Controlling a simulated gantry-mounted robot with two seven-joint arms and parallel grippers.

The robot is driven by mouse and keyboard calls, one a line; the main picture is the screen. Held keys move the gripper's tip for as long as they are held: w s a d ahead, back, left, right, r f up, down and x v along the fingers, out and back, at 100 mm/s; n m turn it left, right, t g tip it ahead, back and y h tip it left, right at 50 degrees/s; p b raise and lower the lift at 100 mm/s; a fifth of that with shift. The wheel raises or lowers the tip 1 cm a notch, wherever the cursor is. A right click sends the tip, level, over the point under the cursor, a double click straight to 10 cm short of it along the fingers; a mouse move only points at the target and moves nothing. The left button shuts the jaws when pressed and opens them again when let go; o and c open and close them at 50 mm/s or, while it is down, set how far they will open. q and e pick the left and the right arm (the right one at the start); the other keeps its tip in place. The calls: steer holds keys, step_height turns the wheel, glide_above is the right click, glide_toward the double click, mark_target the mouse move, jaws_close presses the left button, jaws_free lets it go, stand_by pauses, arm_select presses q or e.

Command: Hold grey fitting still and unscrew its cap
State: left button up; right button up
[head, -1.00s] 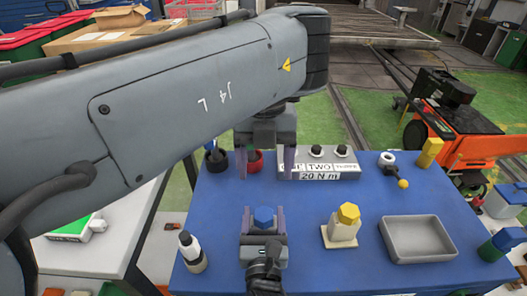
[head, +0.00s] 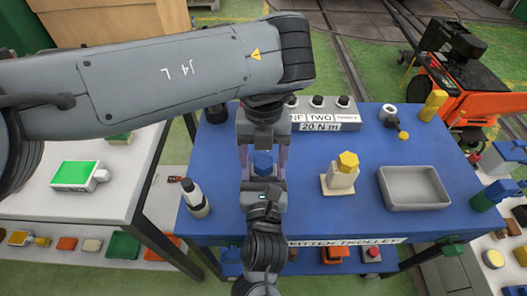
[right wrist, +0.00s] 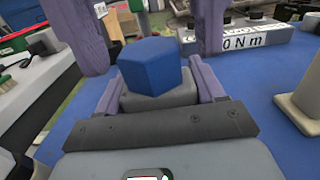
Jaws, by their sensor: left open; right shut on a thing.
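The grey fitting (right wrist: 160,100) stands on the blue trolley top with a blue faceted cap (right wrist: 152,66) on it. In the head view the cap (head: 263,162) shows between my left fingers, and the fitting's body is mostly hidden. My right gripper (right wrist: 160,92) is shut on the grey fitting, one finger on each side, below the cap. My left gripper (head: 263,165) points down from above, open.
A yellow-capped beige fitting (head: 341,172) and a grey tray (head: 414,188) stand to the right. A black-and-white bottle (head: 195,198) stands at left. A grey block marked 20 N m (head: 320,114) is behind. The blue top (head: 300,217) is clear in front.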

arm_select(q)
steer(key=shift+f, duration=0.2)
steer(key=c, duration=1.2)
steer(key=n, duration=0.6)
steer(key=shift+h, duration=0.3)
steer(key=n, duration=0.6)
steer(key=shift+a+t+h, duration=0.1)
steer(key=shift+t+h, duration=0.2)
steer(key=shift+t, duration=0.1)
